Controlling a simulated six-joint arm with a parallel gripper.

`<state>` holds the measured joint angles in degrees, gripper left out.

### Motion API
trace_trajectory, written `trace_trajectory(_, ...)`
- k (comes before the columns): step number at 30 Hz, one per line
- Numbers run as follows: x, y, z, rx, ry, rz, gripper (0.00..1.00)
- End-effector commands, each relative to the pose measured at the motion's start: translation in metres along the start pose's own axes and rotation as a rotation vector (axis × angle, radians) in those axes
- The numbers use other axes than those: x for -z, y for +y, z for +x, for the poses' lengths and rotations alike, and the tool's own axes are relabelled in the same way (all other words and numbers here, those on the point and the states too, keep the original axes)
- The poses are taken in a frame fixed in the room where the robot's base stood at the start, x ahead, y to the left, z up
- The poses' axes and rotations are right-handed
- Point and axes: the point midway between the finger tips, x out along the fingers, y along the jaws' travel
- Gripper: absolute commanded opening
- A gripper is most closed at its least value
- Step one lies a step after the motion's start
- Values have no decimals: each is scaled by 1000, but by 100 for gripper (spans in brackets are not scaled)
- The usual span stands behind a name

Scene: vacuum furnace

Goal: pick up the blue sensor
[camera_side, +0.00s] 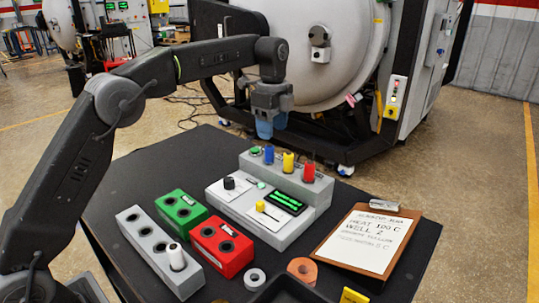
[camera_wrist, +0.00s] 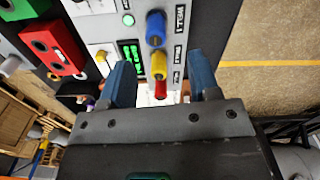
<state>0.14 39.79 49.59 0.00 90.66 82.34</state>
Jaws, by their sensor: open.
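The blue sensor (camera_side: 269,154) stands upright in the rear row of the grey control unit, at the left of the yellow sensor (camera_side: 288,162) and the red sensor (camera_side: 309,172). My gripper (camera_side: 271,128) hangs above and behind the blue sensor, apart from it, with its blue fingers pointing down. In the wrist view my gripper (camera_wrist: 160,60) is open and empty. There the blue sensor (camera_wrist: 155,28) shows beyond the fingertips, with the yellow sensor (camera_wrist: 159,66) and red sensor (camera_wrist: 160,90) between the fingers in the picture.
The grey control unit (camera_side: 222,191) has a knob, a yellow lever and a green display. Green (camera_side: 181,196), red (camera_side: 240,265) and grey (camera_side: 148,258) blocks with holes stand at the left. A clipboard (camera_side: 319,252) lies at the right. The furnace (camera_side: 350,40) stands behind the table.

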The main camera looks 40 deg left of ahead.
Motion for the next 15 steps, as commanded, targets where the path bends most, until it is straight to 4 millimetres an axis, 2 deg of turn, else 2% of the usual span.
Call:
trace_trajectory(3,0,0,17,-1,0,-1,56)
trace_trajectory(11,-2,1,34,0,0,-1,56)
trace_trajectory(15,-7,4,55,-2,0,-1,56)
